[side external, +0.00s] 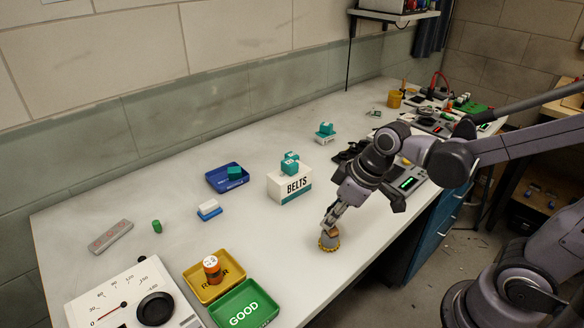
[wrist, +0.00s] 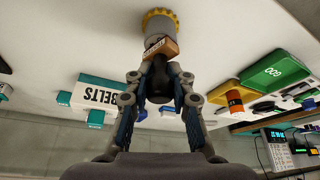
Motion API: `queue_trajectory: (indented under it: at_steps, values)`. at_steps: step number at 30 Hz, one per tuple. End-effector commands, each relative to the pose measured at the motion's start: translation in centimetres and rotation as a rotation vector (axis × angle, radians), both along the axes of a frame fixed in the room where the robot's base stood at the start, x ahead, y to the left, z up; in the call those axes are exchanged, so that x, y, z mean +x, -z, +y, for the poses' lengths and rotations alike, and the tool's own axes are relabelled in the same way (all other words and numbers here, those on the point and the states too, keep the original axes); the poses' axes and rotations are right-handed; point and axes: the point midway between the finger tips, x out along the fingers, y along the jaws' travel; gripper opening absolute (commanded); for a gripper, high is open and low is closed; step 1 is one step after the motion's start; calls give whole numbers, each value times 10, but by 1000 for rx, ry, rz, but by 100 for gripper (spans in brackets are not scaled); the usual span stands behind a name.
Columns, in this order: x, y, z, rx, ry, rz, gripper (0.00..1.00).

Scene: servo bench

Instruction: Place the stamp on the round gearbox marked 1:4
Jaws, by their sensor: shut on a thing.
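My gripper (side external: 332,224) is shut on the stamp, which has a dark handle and a brown wooden block (wrist: 160,47). The fingers close around the handle in the wrist view (wrist: 160,85). A round grey gearbox with a toothed yellow rim (side external: 329,244) stands on the bench directly below the stamp. It also shows in the wrist view (wrist: 160,17), partly hidden by the block. I cannot tell whether the block touches the gearbox. No 1:4 mark is readable on it.
A white BELTS box (side external: 290,187) with teal parts on top stands behind the gripper. A green GOOD tray (side external: 262,295) and a yellow tray (side external: 199,293) holding an orange cylinder (side external: 211,268) lie at front left. A blue tray (side external: 240,184) is further back. Bench around the gearbox is clear.

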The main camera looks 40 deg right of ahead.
Motion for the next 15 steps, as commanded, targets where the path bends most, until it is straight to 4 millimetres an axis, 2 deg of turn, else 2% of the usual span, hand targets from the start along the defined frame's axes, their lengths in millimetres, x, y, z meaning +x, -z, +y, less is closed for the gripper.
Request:
queue_trajectory:
  at_steps: [10,11,12,13,15]
  values:
    - [0,3,0,0,0,0,0]
    - [0,3,0,0,0,0,30]
    - [0,3,0,0,0,0,41]
    - [0,3,0,0,0,0,45]
    - [0,3,0,0,0,0,45]
